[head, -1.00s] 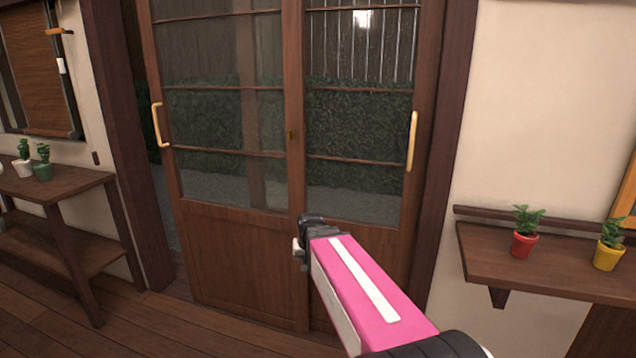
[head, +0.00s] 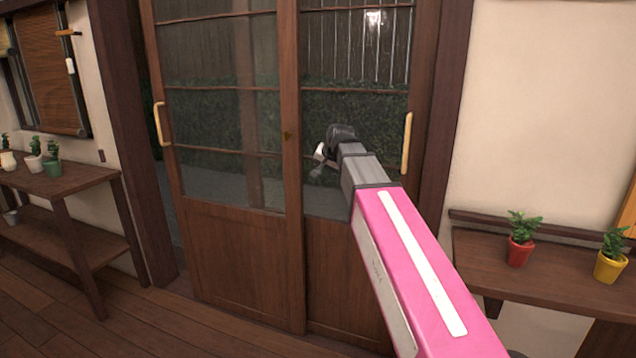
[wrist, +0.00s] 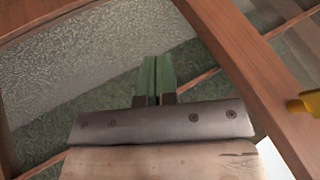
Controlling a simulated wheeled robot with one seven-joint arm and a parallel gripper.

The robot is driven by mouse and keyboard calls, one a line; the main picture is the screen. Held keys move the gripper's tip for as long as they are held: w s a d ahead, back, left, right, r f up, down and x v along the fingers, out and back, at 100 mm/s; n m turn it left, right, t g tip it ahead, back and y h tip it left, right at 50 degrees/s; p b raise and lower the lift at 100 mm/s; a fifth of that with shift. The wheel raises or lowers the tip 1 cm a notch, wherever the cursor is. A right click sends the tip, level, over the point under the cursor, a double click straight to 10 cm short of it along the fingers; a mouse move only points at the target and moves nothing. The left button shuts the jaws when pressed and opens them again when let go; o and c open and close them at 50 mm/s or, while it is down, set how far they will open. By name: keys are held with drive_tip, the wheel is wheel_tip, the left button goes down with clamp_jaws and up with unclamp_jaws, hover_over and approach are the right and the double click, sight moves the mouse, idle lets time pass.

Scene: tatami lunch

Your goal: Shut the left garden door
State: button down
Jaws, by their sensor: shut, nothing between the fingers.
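The left garden door (head: 240,255) is a brown wooden sliding door with glass panes above a solid wood panel. Its pale handle (head: 161,124) is on its left edge. A dark gap shows between this edge and the left post, so the door stands partly open. The right garden door (head: 345,275) overlaps behind it and has its own pale handle (head: 406,143). My gripper (head: 318,168) is in front of the right door's glass, just right of the left door's right stile, away from the left handle. In the wrist view its green fingers (wrist: 155,80) are together and empty.
A wooden shelf table (head: 85,178) with potted plants stands at the left. A wall shelf (head: 560,267) with a red pot (head: 520,250) and a yellow pot (head: 610,265) is at the right. The floor (head: 60,320) before the doors is clear. A yellow fitting (wrist: 303,103) shows in the wrist view.

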drive_tip(key=shift+w+a+f, duration=1.1)
drive_tip(key=shift+w+f, duration=0.05)
drive_tip(key=shift+f, duration=0.15)
drive_tip(key=shift+w+a+f, duration=1.1)
drive_tip(key=shift+f, duration=0.25)
drive_tip(key=shift+w+a+f, duration=1.1)
drive_tip(key=shift+w+f, duration=0.05)
drive_tip(key=shift+f, duration=0.15)
approach(248, 181)
drive_tip(key=x, duration=0.5)
drive_tip(key=shift+a, duration=0.1)
